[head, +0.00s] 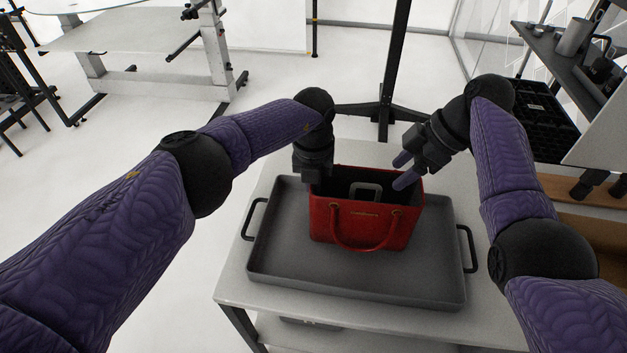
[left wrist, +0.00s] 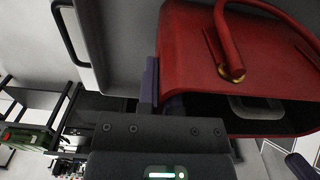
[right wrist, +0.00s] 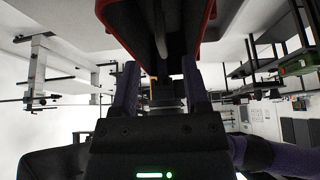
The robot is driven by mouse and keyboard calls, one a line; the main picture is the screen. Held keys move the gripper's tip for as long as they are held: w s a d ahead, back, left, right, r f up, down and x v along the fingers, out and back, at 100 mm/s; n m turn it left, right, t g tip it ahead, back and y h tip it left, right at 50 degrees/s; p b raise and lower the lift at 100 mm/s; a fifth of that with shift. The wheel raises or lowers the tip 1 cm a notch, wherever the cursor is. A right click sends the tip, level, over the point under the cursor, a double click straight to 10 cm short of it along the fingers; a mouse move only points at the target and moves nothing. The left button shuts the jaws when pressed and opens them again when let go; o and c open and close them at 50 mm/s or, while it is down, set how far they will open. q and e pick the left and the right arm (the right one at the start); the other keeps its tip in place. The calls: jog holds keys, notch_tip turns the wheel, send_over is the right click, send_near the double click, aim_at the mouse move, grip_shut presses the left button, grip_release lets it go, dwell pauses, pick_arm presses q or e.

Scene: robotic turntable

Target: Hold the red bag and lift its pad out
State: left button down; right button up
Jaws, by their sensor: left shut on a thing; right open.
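The red bag (head: 338,228) stands upright and open-topped on the grey tray (head: 290,283), with its front handle hanging down. It also shows in the left wrist view (left wrist: 190,50). The pad's grey loop (head: 367,186) shows inside the bag's dark opening, and in the left wrist view (left wrist: 236,108); the rest of the pad is hidden. My left gripper (head: 314,182) is shut on the bag's left side wall at the rim. My right gripper (head: 403,171) is open and empty above the bag's right rear rim, its fingers pointing left. In the right wrist view (right wrist: 158,82) nothing is clearly between its fingers.
The tray has black handles (head: 254,219) at both ends and rests on a light table (head: 232,288). Bare tray lies around the bag. A black stand (head: 385,110) rises behind the table. Shelving with black crates (head: 530,110) is at the right.

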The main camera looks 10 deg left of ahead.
dwell(0.8)
jog(key=t+h, duration=0.1)
jog(key=t, duration=0.1)
send_near(375, 185)
jog(key=shift+n, duration=0.4)
jog(key=x, duration=1)
jog(key=shift+a+f, duration=0.15)
jog(key=shift+f, duration=0.1)
jog(key=shift+c, duration=0.3)
grip_shut()
